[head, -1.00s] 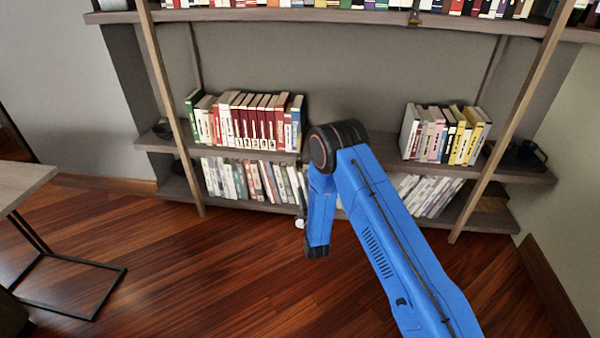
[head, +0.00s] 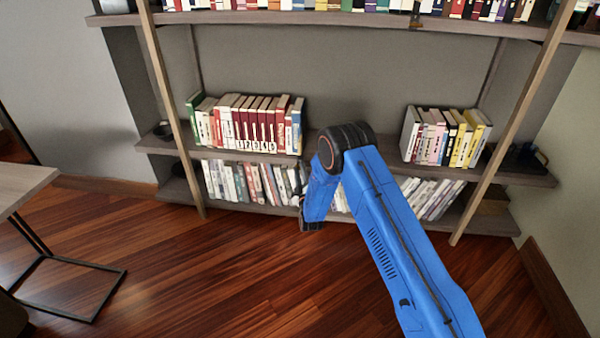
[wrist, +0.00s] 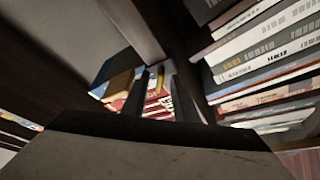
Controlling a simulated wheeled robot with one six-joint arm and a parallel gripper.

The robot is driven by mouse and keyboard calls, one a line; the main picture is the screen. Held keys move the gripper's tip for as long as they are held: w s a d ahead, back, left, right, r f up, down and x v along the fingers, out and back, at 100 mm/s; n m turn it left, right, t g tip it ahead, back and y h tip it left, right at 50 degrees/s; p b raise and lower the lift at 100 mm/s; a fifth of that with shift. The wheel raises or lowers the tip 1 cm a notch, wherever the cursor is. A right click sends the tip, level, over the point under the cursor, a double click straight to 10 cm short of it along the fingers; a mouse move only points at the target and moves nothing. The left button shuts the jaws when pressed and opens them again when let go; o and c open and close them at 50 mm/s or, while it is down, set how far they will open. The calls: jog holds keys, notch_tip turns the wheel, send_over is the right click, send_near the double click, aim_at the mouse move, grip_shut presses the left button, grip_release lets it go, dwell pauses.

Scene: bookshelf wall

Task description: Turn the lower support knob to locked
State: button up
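I cannot make out the lower support knob for certain in either view; my arm covers part of the lower shelves' front in the head view. In the wrist view my gripper (wrist: 160,98) shows as two dark fingers with a gap between them, so it looks open. Red book spines show through the gap. A small grey surface shows near the fingertips, but I cannot tell what it is. In the head view my gripper is mostly hidden beside the blue wrist, near the front of the lower shelves.
The middle shelf (head: 340,160) holds red books (head: 258,128) at left and mixed books (head: 445,137) at right. More books (head: 250,182) stand below. A small dark fitting (head: 416,18) sits on the upper shelf's edge. A side table (head: 25,185) stands left; the floor between is clear.

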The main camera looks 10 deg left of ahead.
jog(key=shift+c, duration=0.7)
grip_shut()
jog(key=shift+m, duration=0.3)
jog(key=m+h, duration=0.2)
jog(key=m, duration=0.2)
jog(key=m+t+h, duration=0.1)
jog(key=m+h, duration=0.1)
jog(key=m, duration=0.3)
jog(key=m+t+h, duration=0.1)
jog(key=m+h, duration=0.1)
jog(key=m, duration=0.2)
jog(key=shift+a+f+m+h, duration=0.2)
jog(key=shift+a+m+h, duration=0.1)
jog(key=shift+m, duration=0.1)
jog(key=shift+o, duration=0.7)
grip_release()
